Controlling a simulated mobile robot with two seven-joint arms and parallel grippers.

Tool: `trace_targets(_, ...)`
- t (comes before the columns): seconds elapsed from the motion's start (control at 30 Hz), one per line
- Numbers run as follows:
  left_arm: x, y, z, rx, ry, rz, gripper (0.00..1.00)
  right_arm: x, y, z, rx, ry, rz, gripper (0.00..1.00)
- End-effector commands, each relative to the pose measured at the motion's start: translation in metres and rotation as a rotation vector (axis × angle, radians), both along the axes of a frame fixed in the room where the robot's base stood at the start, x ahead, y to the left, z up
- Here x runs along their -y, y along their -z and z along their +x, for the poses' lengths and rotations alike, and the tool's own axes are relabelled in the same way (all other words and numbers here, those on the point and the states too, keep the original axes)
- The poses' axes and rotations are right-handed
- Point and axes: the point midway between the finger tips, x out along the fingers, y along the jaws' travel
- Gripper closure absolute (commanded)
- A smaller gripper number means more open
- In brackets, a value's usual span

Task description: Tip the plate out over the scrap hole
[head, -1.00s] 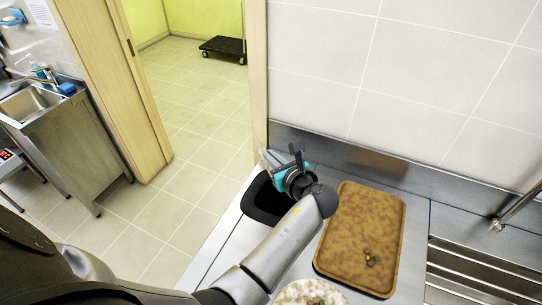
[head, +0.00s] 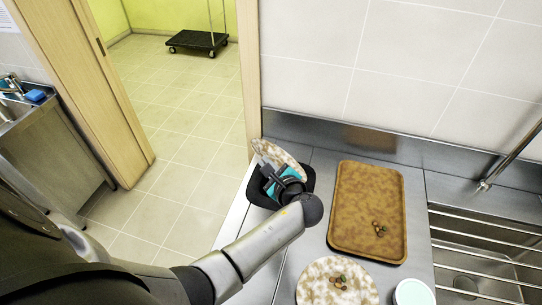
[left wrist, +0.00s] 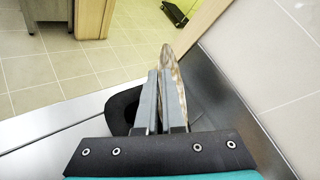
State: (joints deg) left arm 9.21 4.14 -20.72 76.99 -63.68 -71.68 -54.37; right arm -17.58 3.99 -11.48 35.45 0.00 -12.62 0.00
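A beige mottled plate (head: 275,153) is in my left gripper (head: 272,176), which is shut on its edge. The plate is steeply tilted above the scrap hole (head: 255,192), a black-rimmed opening in the steel counter. In the left wrist view the plate (left wrist: 168,62) shows nearly edge-on beyond the fingers (left wrist: 160,98), and part of the scrap hole (left wrist: 120,110) shows behind them. I cannot see any food on the held plate or inside the hole. My right gripper is not in view.
A brown tray (head: 365,205) with a few scraps lies right of the hole. A second mottled plate (head: 318,292) with scraps and a white round container (head: 413,292) are at the front. A barred sink (head: 480,262) is at the right. A tiled wall stands behind the counter.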

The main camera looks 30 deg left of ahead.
Motion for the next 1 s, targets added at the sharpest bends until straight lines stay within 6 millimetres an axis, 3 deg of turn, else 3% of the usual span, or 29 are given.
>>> trace_targets(0.33,-0.004,0.016,-0.004,0.082,-0.024,-0.057,1.0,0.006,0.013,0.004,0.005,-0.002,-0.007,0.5)
trace_targets(1.0,-0.007,0.069,-0.008,0.311,-0.022,-0.201,1.0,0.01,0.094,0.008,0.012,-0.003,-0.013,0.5)
